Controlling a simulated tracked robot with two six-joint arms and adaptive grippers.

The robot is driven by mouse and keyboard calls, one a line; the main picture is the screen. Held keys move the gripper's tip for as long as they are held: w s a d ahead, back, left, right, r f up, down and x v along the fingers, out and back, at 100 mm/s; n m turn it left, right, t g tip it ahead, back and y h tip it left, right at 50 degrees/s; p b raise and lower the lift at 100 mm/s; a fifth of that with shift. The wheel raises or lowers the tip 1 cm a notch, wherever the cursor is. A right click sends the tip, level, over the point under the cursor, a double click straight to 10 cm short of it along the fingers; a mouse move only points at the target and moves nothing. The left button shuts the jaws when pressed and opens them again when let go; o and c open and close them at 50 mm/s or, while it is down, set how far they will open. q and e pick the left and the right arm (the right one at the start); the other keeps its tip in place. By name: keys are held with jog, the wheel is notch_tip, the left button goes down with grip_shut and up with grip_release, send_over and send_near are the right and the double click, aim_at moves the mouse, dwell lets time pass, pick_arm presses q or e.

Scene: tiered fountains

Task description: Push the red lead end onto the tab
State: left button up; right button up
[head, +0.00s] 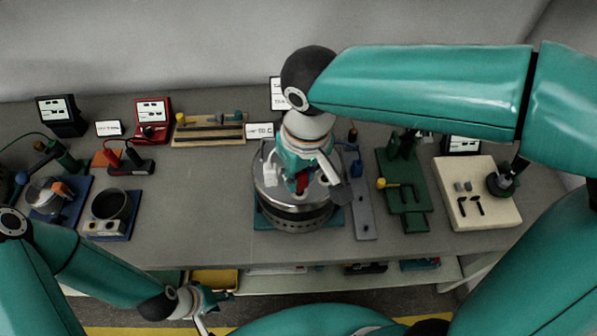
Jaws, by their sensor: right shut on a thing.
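A round silver fountain base (292,216) stands on a teal mat at the middle of the table. My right gripper (302,186) points down over its top and is shut on a small red piece, which looks like the red lead end (302,182). The gripper and wrist cover much of the fountain's top. The tab cannot be made out, so I cannot tell whether the lead end touches it. My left gripper (215,311) is at the lower left, in front of the table edge, with its fingers apart and empty.
A grey strip with a blue part (364,212) lies just right of the fountain. A green fixture (404,196) and a cream board with small tools (477,214) are further right. A dark bowl (110,204) on a blue mat is left. A yellow tray (214,280) sits below the table edge.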

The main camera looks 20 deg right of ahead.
jog(key=shift+f+b, duration=1)
jog(key=shift+f, duration=0.2)
dwell(0.3)
jog(key=o, duration=0.9)
jog(key=shift+r, duration=0.1)
notch_tip(320, 180, up, 12)
jog(key=s, duration=0.1)
jog(key=shift+s+d, duration=0.15)
